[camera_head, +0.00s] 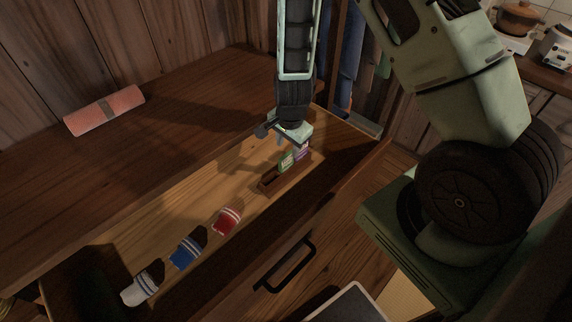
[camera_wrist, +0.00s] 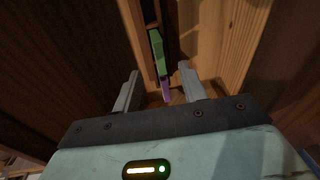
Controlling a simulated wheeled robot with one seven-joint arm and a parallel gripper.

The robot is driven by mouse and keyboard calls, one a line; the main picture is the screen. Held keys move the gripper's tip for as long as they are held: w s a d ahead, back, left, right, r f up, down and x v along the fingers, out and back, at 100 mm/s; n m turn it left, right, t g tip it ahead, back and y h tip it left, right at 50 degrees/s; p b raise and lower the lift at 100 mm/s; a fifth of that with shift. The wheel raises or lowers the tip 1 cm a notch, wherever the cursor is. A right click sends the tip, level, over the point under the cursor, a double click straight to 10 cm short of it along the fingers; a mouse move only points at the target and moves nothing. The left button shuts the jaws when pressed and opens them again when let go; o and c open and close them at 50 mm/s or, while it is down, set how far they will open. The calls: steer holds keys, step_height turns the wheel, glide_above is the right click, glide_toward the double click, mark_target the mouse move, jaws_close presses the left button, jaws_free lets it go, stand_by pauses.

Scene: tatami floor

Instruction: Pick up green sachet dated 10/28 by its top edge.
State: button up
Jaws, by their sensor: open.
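The green sachet (camera_head: 286,160) stands upright in a small wooden holder (camera_head: 268,187) inside an open drawer. A purple sachet (camera_head: 302,151) stands right behind it in the same holder. In the wrist view the green sachet (camera_wrist: 157,50) shows ahead of the fingers and the purple sachet (camera_wrist: 166,90) lies nearer, between them. My gripper (camera_wrist: 160,88) is open and points down into the drawer. In the head view my gripper (camera_head: 290,143) is just above the sachets and hides part of them. The date print is too small to read.
The drawer floor (camera_head: 205,195) also holds rolled red (camera_head: 226,221), blue (camera_head: 186,253) and white (camera_head: 140,288) cloth items in a row at the lower left. A pink roll (camera_head: 104,110) lies on the cabinet top. The drawer front with its black handle (camera_head: 287,266) borders the right side.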

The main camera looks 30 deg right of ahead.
mark_target(287, 156)
steer(key=shift+w+f+p, duration=0.2)
steer(key=shift+f+p, duration=0.1)
steer(key=shift+f, duration=1.2)
steer(key=shift+w+f+p, duration=0.2)
steer(key=shift+f+p, duration=0.05)
steer(key=shift+f, duration=1.2)
jaws_close()
